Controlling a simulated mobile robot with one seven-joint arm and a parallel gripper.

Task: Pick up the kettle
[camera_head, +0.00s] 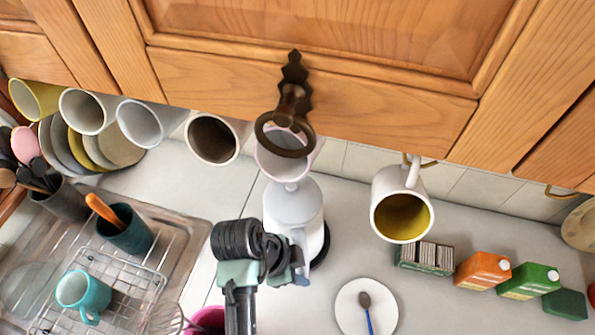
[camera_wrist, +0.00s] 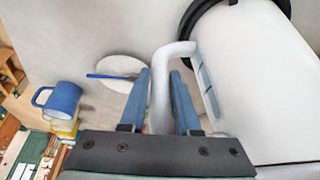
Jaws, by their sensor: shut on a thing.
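The white kettle (camera_head: 292,206) stands upright near the middle of the counter in the head view, with a dark round base at its lower right. In the wrist view the kettle (camera_wrist: 255,80) fills the right side, and a black ring shows at its bottom end. My gripper (camera_wrist: 160,85) is shut on the kettle's white handle (camera_wrist: 163,62), with one blue finger on each side. In the head view my gripper (camera_head: 297,263) is at the near side of the kettle, partly covering its handle. I cannot tell whether the kettle is clear of its base.
Hanging mugs (camera_head: 402,207) and a cabinet door with a ring handle (camera_head: 283,140) are close above and behind the kettle. A white plate (camera_head: 350,315) with a spoon lies to the right. A dish rack (camera_head: 105,300) is at left. Cartons (camera_head: 482,271) stand at right.

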